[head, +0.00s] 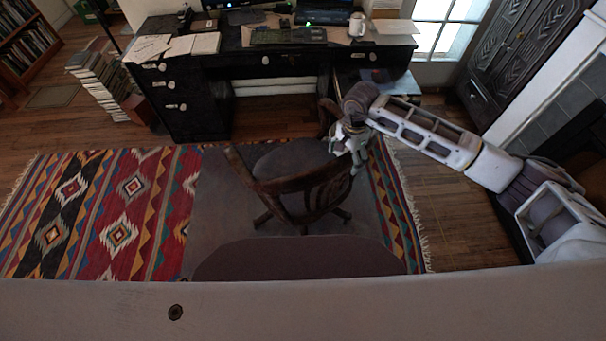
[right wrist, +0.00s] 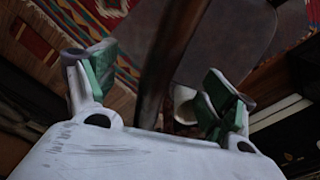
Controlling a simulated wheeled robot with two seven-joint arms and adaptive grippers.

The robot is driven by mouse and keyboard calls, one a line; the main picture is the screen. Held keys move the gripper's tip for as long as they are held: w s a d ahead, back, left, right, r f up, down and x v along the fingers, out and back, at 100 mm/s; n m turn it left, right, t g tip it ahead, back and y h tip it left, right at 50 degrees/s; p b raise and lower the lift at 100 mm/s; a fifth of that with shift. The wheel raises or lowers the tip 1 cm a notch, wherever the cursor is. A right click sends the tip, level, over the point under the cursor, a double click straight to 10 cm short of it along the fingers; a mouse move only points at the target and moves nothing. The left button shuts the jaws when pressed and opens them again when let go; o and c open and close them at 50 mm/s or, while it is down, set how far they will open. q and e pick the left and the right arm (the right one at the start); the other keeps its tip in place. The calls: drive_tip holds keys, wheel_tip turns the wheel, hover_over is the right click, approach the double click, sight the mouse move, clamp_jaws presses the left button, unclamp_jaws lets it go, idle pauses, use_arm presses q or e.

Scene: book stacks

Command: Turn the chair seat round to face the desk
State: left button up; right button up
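The wooden swivel chair (head: 274,186) stands on the grey mat in front of the black desk (head: 198,99). Its dark seat (head: 291,158) shows inside the curved arm and back rail. The slatted back is at the lower right, so the seat opens toward the upper left, at an angle to the desk. My right gripper (head: 350,143) is at the rail's right end. In the right wrist view, my right gripper (right wrist: 158,82) is open, with a brown wooden bar (right wrist: 172,55) of the chair between its green-padded fingers and gaps visible beside it. My left gripper is out of view.
A patterned rug (head: 117,210) lies left of the chair and under the grey mat (head: 215,225). Book stacks (head: 101,83) stand left of the desk. A dark carved cabinet (head: 520,50) stands at the right. Bare wood floor shows right of the rug.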

sight(316, 167)
drive_tip(key=c, duration=1.2)
drive_tip(key=shift+c, duration=0.2)
drive_tip(key=shift+s+a, duration=0.1)
drive_tip(key=shift+a, duration=0.05)
drive_tip(key=shift+s+a+m, duration=0.4)
drive_tip(key=shift+a+m, duration=0.1)
drive_tip(key=shift+a, duration=0.15)
drive_tip(key=shift+s+a+m, duration=0.4)
drive_tip(key=shift+a, duration=0.4)
drive_tip(key=shift+s+a+m, duration=0.4)
drive_tip(key=shift+a, duration=0.4)
drive_tip(key=shift+a, duration=0.1)
drive_tip(key=shift+s+a, duration=0.15)
drive_tip(key=shift+a, duration=0.15)
drive_tip(key=shift+s+a+m, duration=0.2)
drive_tip(key=shift+a+m, duration=0.25)
drive_tip(key=shift+a, duration=0.25)
drive_tip(key=shift+s+a+m, duration=0.2)
drive_tip(key=shift+a+m, duration=0.2)
drive_tip(key=shift+a, duration=0.35)
drive_tip(key=shift+s+a+m, duration=0.2)
drive_tip(key=shift+a+m, duration=0.25)
drive_tip(key=shift+a, duration=0.25)
